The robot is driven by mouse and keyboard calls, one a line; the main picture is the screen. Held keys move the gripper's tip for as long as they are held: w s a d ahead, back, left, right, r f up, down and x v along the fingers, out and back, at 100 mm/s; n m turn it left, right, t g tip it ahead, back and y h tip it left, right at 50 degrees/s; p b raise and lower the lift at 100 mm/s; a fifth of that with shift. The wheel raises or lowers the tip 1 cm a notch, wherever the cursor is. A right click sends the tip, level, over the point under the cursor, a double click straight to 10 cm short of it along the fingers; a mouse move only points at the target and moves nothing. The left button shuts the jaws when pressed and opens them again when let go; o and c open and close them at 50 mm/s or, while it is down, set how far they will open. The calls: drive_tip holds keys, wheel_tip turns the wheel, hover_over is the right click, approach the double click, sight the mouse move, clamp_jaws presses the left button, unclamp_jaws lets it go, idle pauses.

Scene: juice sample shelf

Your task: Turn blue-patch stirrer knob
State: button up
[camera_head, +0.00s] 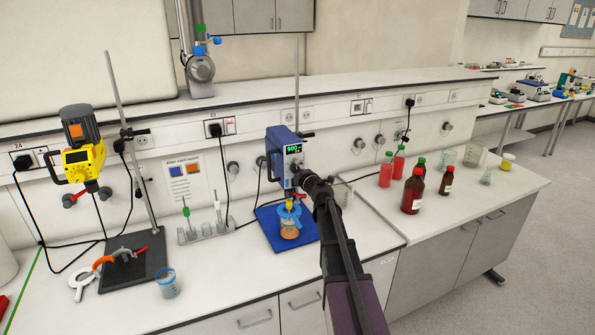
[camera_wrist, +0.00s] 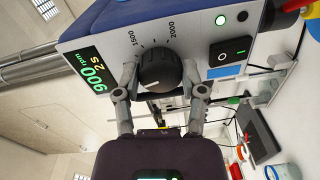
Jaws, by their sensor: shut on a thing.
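The blue-patch stirrer (camera_head: 281,156) has a blue housing and a pale front panel. It is clamped above a beaker (camera_head: 290,229) on a blue base. In the wrist view, a blue patch (camera_wrist: 223,72) sits beside the black power switch (camera_wrist: 231,50). The black round knob (camera_wrist: 160,70) has a white pointer line and a scale reading 1500 and 2000. The green display (camera_wrist: 88,70) reads 900 rpm. My gripper (camera_wrist: 160,78) is shut on the knob, one finger on each side. In the head view my gripper (camera_head: 303,183) is at the panel, and my arm hides the knob.
A yellow stirrer (camera_head: 84,158) hangs on a stand at left over a dark base. A holder with pipettes (camera_head: 205,230) stands left of the blue stirrer. Red and brown bottles (camera_head: 413,190) stand on the bench at right.

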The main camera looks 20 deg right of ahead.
drive_tip(key=shift+m, duration=1.1)
drive_tip(key=o, duration=1.2)
drive_tip(key=shift+w, duration=0.1)
drive_tip(key=shift+c, duration=0.2)
drive_tip(key=shift+n, duration=0.3)
